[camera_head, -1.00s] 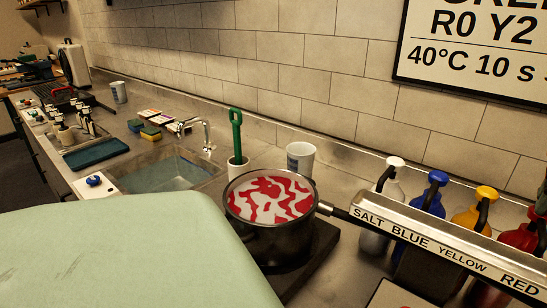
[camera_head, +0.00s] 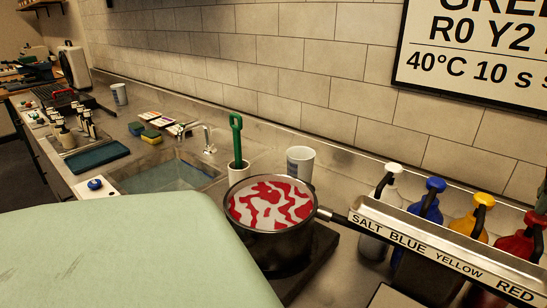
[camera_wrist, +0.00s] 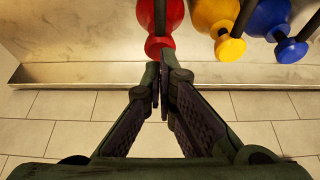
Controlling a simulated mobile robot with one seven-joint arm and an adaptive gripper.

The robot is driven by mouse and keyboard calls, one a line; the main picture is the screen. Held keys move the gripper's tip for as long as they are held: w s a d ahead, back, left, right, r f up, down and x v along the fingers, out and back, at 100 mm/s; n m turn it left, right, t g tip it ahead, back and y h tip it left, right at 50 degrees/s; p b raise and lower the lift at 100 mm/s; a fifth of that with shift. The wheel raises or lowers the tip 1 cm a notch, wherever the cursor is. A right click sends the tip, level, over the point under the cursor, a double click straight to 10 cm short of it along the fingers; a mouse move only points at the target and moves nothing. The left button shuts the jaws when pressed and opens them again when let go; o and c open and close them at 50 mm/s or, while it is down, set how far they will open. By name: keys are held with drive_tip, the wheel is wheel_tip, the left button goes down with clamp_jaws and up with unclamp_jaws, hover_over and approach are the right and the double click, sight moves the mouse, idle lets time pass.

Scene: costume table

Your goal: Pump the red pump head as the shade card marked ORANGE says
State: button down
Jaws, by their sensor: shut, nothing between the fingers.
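The red pump bottle (camera_head: 517,247) stands at the right edge of the head view, partly behind the labelled rail. The red pump head (camera_wrist: 157,46) shows at the top middle of the wrist view. My gripper (camera_wrist: 160,75) is shut and empty, its fingertips just by the head's near edge in the picture; I cannot tell whether they touch. A shade card (camera_head: 480,50) on the wall reads "GREE…", "R0 Y2", "40°C 10 s", cut off by the frame. No card marked ORANGE is in view.
Yellow (camera_head: 470,222), blue (camera_head: 430,207) and white (camera_head: 388,190) pump bottles stand left of the red one, behind the rail (camera_head: 440,246) reading SALT, BLUE, YELLOW, RED. A pot (camera_head: 272,245) with red-and-white contents stands left of them. A sink (camera_head: 165,178) lies beyond.

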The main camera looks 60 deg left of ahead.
drive_tip(key=shift+f+b, duration=0.75)
drive_tip(key=shift+f, duration=0.6)
drive_tip(key=shift+r, duration=0.1)
drive_tip(key=shift+r+p, duration=1.35)
drive_tip(key=shift+r, duration=3)
